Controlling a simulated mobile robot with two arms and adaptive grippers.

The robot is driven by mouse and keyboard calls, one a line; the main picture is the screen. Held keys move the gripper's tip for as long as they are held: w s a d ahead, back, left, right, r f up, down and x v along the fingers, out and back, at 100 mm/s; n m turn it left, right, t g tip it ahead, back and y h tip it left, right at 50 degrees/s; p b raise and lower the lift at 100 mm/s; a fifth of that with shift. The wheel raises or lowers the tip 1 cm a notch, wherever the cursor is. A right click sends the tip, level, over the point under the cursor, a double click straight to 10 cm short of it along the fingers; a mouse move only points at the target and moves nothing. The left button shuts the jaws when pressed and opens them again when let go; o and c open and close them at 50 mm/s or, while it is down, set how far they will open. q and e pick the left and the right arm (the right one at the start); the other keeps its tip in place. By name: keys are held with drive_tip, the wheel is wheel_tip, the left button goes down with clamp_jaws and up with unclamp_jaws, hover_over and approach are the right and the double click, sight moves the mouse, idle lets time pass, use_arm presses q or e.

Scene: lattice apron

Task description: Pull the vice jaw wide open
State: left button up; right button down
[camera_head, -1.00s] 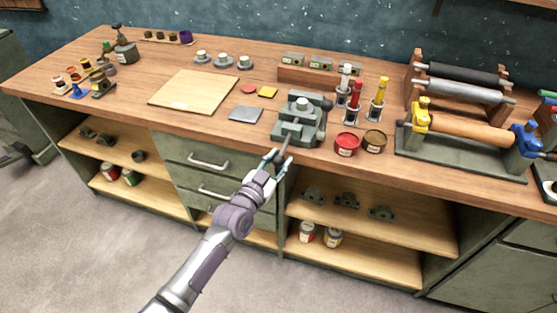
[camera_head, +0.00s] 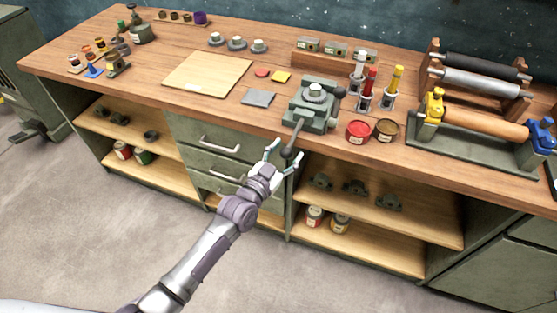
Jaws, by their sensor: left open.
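The grey-green vice (camera_head: 313,108) stands at the front edge of the wooden workbench. Its dark handle bar (camera_head: 295,136) sticks out past the edge, down toward my arm, and ends in a dark rounded knob (camera_head: 287,152). My left gripper (camera_head: 284,154) is open in front of the bench edge, with its fingers spread on either side of the knob. I cannot tell whether a finger touches it. The width of the gap between the vice jaws is hard to make out from this angle. My right gripper is out of view.
A red tin (camera_head: 359,132) and a brown tin (camera_head: 386,131) stand right of the vice. A grey plate (camera_head: 258,97) lies to its left. Drawers with a handle (camera_head: 219,145) and open shelves (camera_head: 420,225) lie below the workbench (camera_head: 150,85).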

use_arm(q)
drive_tip(key=v, duration=1.1)
drive_tip(key=shift+s+a, duration=0.15)
drive_tip(key=shift+s, duration=0.15)
drive_tip(key=s+a+f+n+g+y, duration=0.15)
drive_tip(key=s+a+f, duration=0.25)
drive_tip(key=f, duration=0.7)
drive_tip(key=s+a+f+n+g+y, duration=0.1)
drive_tip(key=s+a+f+g+y, duration=0.25)
drive_tip(key=f, duration=0.75)
drive_tip(key=s+a+f+n+g+y, duration=0.15)
drive_tip(key=s+a+f, duration=0.25)
drive_tip(key=f, duration=0.7)
drive_tip(key=s+a+f+g, duration=0.1)
drive_tip(key=s+f+g, duration=0.1)
drive_tip(key=s+f, duration=0.3)
drive_tip(key=s+a+f+n+g+y, duration=0.1)
drive_tip(key=s+f, duration=0.4)
drive_tip(key=s, duration=0.9)
drive_tip(key=s+a+f+g+y, duration=0.1)
drive_tip(key=s+a+f+g, duration=0.2)
drive_tip(key=s, duration=0.7)
wheel_tip(320, 180, down, 2)
drive_tip(key=shift+a+f+n+g, duration=0.1)
drive_tip(key=shift+a+n+g, duration=0.15)
drive_tip(key=shift+g, duration=0.9)
